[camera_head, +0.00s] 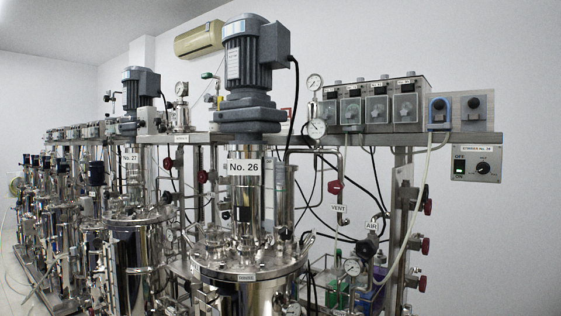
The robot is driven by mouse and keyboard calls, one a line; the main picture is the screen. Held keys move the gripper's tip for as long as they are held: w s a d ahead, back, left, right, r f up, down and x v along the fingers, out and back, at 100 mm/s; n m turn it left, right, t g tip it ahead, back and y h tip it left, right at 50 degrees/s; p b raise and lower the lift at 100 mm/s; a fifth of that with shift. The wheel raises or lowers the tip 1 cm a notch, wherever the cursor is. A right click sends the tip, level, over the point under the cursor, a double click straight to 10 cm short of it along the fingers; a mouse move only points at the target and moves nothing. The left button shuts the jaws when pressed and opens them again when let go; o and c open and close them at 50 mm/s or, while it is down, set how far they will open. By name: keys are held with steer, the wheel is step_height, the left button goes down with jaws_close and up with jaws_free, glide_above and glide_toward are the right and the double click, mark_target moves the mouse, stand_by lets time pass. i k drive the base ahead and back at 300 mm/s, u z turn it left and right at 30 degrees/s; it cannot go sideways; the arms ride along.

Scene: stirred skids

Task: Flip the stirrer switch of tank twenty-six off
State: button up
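The tank labelled No. 26 (244,256) stands in the middle of the head view, with a dark grey motor (248,62) on top. A grey control box (473,164) hangs under the right end of the skid's upper shelf. Its small label appears to read as the stirrer of No. 26. My gripper is not in view.
A row of pumps (376,108) and two knobbed units (456,111) stand on the shelf above the box. Red valve handles (426,207) stick out below, left of the box. Tank No. 27 (130,250) stands to the left. Bare wall is at the right.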

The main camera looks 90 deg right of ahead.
mark_target(459, 164)
steer(key=u, duration=0.35)
steer(key=i, duration=0.75)
steer(key=z, duration=4.6)
steer(key=i, duration=0.5)
steer(key=u, duration=0.05)
